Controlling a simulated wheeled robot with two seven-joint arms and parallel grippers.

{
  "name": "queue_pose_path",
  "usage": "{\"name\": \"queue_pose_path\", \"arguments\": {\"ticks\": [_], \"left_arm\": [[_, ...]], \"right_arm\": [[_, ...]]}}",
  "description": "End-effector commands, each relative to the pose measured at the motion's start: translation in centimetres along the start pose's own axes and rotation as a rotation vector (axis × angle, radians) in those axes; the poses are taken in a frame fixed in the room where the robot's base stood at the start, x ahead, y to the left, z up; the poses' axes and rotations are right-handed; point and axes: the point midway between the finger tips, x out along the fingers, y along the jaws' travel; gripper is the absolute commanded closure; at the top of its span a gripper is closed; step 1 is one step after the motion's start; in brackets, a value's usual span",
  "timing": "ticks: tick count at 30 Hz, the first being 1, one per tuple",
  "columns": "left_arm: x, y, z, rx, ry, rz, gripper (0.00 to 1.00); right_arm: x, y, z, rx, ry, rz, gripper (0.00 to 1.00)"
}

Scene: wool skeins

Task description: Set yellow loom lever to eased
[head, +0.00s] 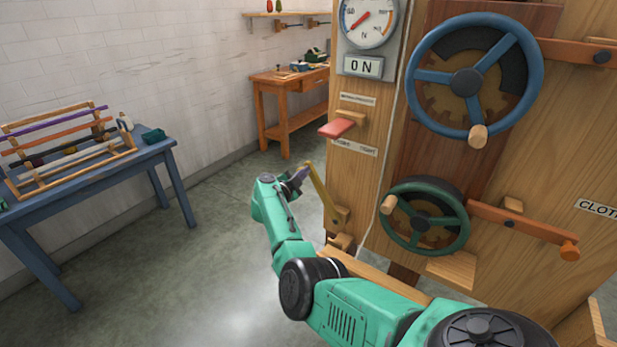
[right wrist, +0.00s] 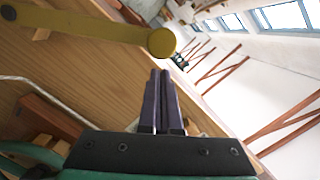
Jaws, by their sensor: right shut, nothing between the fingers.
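The yellow loom lever (head: 321,193) is a mustard bar on the left edge of the wooden loom. It slants up and left from a wooden pivot low on the frame. In the right wrist view the lever (right wrist: 85,27) crosses the upper left and ends in a round knob. My right gripper (head: 302,176) is at the lever's upper end, its purple fingers shut and empty. In the right wrist view its fingertips (right wrist: 160,72) point at the knob with a small gap in the picture; I cannot tell whether they touch. My left gripper is out of view.
On the loom are a blue wheel (head: 466,80), a green wheel (head: 424,217), a red-tipped handle (head: 338,128), an orange-ended bar (head: 520,222) and a dial (head: 368,22) above an ON sign. A blue table (head: 90,178) and orange workbench (head: 290,77) stand left and behind. Open floor lies between.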

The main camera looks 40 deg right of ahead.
Motion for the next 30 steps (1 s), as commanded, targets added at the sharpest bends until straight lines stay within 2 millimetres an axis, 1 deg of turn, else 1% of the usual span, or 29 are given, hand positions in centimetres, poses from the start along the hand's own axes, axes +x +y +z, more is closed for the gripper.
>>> {"name": "queue_pose_path", "arguments": {"ticks": [1, 9, 24, 30], "left_arm": [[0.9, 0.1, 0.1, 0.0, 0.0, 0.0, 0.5], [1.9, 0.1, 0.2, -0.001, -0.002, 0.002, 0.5], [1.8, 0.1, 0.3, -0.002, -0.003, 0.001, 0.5], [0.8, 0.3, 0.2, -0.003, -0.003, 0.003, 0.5]], "right_arm": [[0.1, 0.3, 0.5, -0.018, 0.001, 0.003, 1.0], [0.2, 0.2, 1.2, -0.083, 0.0, 0.011, 1.0], [0.0, 0.1, 1.4, -0.089, -0.006, 0.011, 1.0], [-0.7, -0.2, 1.3, -0.088, -0.008, 0.013, 1.0]]}}
